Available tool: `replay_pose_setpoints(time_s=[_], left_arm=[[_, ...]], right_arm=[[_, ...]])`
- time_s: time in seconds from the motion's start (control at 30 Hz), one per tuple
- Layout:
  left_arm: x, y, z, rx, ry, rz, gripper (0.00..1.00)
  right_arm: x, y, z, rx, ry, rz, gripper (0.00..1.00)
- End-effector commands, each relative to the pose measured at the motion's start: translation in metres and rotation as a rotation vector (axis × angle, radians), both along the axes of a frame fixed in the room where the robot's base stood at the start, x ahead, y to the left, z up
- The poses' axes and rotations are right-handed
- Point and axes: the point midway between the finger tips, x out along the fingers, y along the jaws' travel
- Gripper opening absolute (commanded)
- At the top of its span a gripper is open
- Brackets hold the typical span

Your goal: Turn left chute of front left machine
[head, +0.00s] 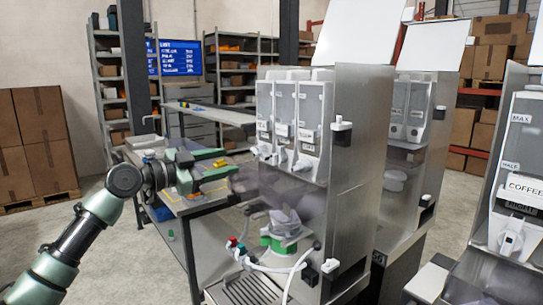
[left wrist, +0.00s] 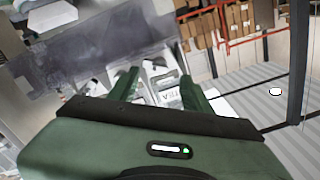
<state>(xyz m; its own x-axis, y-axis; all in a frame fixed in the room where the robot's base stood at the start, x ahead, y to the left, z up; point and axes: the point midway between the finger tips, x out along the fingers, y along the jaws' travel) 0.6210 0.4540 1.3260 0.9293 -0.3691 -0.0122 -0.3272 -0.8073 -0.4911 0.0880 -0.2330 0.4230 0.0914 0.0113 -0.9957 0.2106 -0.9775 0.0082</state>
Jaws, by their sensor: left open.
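The front left machine (head: 352,150) is a grey steel dispenser with three clear canisters side by side. Each canister has a white chute at its bottom; the left chute (head: 262,150) is nearest my arm. My left gripper (head: 228,162) is open and empty, left of the chutes and apart from them in the head view. In the left wrist view, its two green fingers (left wrist: 158,90) point at the machine, with a white part labelled TEA (left wrist: 170,101) showing between them. The chute's exact turn is too small to tell. My right gripper is not in view.
A drip tray (head: 243,290) and a green-based part with white hoses (head: 285,235) sit low on the machine. A second machine (head: 412,150) stands behind, and a coffee machine (head: 520,190) at right. A workbench (head: 200,205) lies beneath my gripper.

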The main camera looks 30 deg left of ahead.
Motion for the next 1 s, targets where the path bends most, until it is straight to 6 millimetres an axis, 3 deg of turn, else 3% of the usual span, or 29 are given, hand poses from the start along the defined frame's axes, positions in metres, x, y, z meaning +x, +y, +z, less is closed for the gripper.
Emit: replay_pose_setpoints(time_s=[0.17, 0.6, 1.0], left_arm=[[0.003, -0.008, 0.015, 0.009, -0.017, -0.016, 0.49], [0.061, -0.031, 0.013, 0.006, -0.015, -0.015, 0.49], [0.068, -0.034, 0.009, 0.008, -0.014, -0.014, 0.46]], right_arm=[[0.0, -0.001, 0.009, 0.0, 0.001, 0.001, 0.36], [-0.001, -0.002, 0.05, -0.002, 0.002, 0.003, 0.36], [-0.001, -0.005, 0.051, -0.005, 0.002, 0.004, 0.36]])
